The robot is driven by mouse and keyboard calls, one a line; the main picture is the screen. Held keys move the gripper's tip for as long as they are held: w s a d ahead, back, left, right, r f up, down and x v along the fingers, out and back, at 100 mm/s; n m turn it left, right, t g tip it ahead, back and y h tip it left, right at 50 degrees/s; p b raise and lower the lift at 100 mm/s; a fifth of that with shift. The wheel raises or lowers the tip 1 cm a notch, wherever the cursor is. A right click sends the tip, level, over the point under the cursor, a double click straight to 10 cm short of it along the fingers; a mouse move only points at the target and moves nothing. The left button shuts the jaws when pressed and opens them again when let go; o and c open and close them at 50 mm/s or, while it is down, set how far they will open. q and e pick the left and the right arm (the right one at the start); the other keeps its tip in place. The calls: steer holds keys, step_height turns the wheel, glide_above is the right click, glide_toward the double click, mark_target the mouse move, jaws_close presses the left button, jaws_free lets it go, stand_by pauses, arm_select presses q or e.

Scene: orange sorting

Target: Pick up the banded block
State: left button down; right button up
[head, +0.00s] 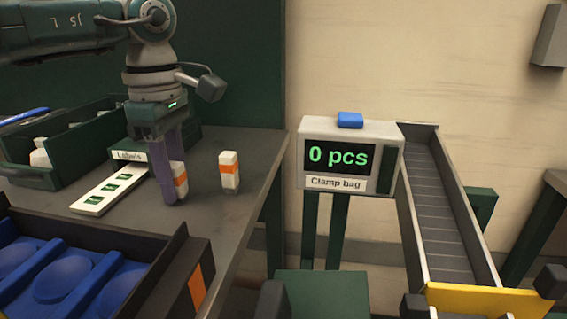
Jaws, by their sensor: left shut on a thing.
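My left gripper (174,188) points down over the grey table and is shut on a white block with an orange band (181,178). The fingers hide part of that block, and I cannot tell whether it still touches the table. A second white block with an orange band (229,171) stands upright on the table just to the right of the gripper, apart from it. My right gripper is not in view.
A white label strip (93,203) lies left of the gripper, before dark green bins (60,160). A dark crate with blue moulded hollows (150,262) is in front. Right of the table stand a "0 pcs" counter (347,130) and a chute (437,200).

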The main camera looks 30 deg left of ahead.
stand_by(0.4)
arm_select(q)
step_height(320, 180, up, 20)
steer(key=p, duration=0.2)
steer(key=shift+p, duration=0.3)
stand_by(0.3)
